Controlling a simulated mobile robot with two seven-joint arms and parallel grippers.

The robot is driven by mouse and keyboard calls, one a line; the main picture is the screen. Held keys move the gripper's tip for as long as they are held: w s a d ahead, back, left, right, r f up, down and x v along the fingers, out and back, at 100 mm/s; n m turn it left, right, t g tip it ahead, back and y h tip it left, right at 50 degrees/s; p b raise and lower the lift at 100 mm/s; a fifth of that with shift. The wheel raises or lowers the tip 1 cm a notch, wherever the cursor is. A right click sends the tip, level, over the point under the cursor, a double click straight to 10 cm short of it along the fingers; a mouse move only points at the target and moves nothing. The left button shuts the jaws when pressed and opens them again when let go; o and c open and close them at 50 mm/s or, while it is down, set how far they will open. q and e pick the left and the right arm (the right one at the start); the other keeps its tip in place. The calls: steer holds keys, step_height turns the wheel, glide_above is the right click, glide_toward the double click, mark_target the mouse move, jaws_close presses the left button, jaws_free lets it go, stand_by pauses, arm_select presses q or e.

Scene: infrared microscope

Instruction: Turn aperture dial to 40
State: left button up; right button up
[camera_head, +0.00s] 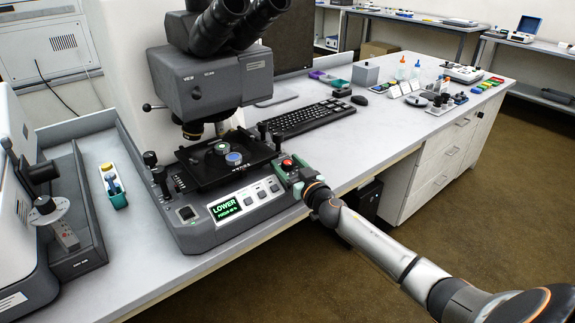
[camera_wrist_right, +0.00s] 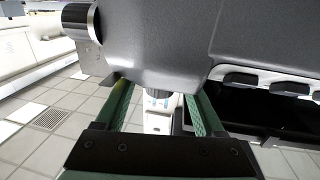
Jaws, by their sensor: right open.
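The grey infrared microscope (camera_head: 207,85) stands on the bench, with two small round pieces, one green-rimmed (camera_head: 221,148) and one blue (camera_head: 234,159), on its black stage. Its base has a lit display (camera_head: 224,208) reading "LOWER" above smaller text. My right gripper (camera_head: 288,172) is at the right end of the base, close to a red button (camera_head: 287,163). I cannot tell if this knob is the aperture dial; no scale is readable.
A black keyboard (camera_head: 307,118) lies right of the microscope. A grey tray (camera_head: 75,211) and a teal-and-white holder (camera_head: 113,186) stand to its left. Small bottles and boxes are farther along the bench. The floor (camera_head: 470,190) right of the bench is clear.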

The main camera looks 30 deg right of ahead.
jaws_close()
stand_by(0.6)
